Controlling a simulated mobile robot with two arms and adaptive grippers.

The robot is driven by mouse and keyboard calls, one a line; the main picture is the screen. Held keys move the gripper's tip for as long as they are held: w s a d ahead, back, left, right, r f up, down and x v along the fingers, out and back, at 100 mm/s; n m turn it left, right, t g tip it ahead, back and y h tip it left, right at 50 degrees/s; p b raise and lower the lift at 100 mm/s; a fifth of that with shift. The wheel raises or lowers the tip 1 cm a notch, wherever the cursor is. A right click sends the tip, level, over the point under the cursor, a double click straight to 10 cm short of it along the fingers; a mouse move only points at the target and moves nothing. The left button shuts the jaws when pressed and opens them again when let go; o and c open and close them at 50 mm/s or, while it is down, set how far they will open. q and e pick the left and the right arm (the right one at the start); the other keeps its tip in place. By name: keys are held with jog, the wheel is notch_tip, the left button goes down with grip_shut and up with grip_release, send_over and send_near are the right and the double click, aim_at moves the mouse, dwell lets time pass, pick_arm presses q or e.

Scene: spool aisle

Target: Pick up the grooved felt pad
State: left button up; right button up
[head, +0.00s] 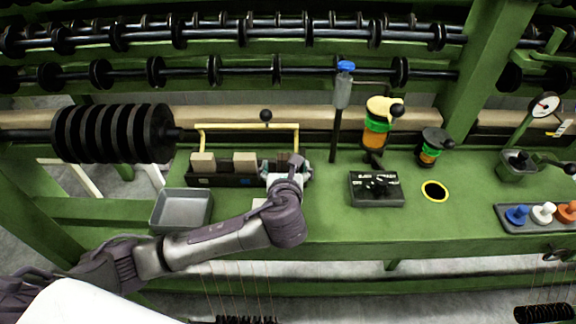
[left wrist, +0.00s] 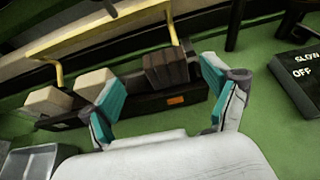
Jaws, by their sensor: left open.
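A dark brown block with grooves across its face, which looks like the grooved felt pad (left wrist: 167,68), sits in a black rack (left wrist: 125,108) in the left wrist view. It is the rightmost of three blocks there; the other two are pale beige (left wrist: 47,101) (left wrist: 95,84). In the head view my left gripper (head: 286,168) is at the right end of the rack (head: 225,181) and largely covers the pad. In the left wrist view the gripper (left wrist: 160,88) is open, its teal-padded fingers to either side of the pad and apart from it. My right gripper is not in view.
A yellow bar (head: 245,127) runs above the rack. A grey tray (head: 182,208) stands at the left. Right of the gripper are a blue-topped post (head: 343,90) and a black switch box (head: 377,190). Green bench is clear in front of the box.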

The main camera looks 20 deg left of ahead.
aim_at(288, 157)
pick_arm(q)
jog(key=x, duration=0.4)
jog(key=shift+w+d, duration=0.2)
jog(key=shift+w+a+f, duration=0.15)
jog(key=shift+w+f, duration=0.15)
jog(key=shift+w, duration=0.2)
jog(key=shift+c, duration=0.9)
jog(key=c, duration=1)
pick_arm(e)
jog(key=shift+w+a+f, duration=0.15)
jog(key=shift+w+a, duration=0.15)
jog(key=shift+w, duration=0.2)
pick_arm(q)
jog(key=shift+r, duration=0.1)
